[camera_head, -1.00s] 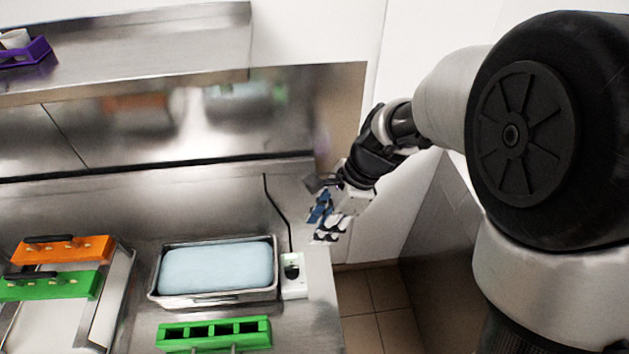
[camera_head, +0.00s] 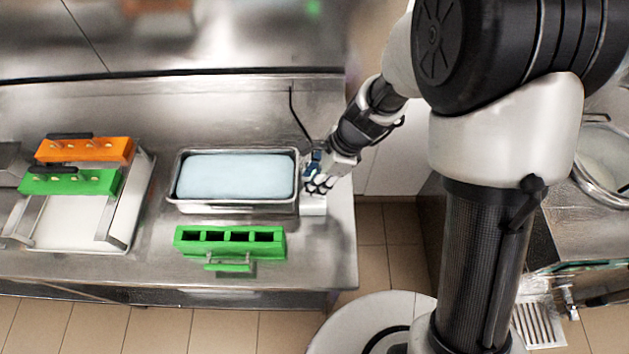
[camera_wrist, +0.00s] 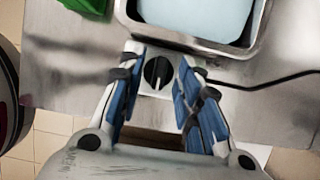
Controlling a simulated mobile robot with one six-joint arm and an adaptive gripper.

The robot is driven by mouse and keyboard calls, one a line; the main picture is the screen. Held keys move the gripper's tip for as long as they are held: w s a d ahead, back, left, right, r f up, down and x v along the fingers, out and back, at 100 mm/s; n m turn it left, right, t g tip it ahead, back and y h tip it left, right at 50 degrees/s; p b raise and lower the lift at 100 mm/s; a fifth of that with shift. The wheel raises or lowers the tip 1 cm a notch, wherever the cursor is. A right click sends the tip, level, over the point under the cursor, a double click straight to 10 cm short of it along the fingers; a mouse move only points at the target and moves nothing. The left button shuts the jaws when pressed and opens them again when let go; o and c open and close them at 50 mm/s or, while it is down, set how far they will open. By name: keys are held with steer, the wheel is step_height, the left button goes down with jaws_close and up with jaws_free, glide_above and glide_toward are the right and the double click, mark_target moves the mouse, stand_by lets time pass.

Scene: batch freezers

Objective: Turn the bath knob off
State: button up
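The bath knob (camera_wrist: 158,72) is a black dial with a pale mark, on a white control box (camera_head: 314,206). The mark runs roughly up and down in the wrist view. The box stands at the right end of the metal bath (camera_head: 297,190), which holds pale blue contents. My gripper (camera_wrist: 160,60) is open, with one blue-padded finger on each side of the knob and gaps showing between fingers and knob. In the head view my gripper (camera_head: 317,176) is over the box and hides the knob.
A green slotted mould (camera_head: 230,240) lies in front of the bath. Orange (camera_head: 85,150) and green (camera_head: 70,182) moulds sit over a white-bottomed tray at left. A black cable (camera_head: 292,103) runs behind the box. The counter's right edge is close to my gripper.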

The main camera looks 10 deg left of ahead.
steer(key=shift+a+f, duration=0.15)
steer(key=shift+f, duration=0.15)
steer(key=shift+c, duration=0.3)
jaws_close()
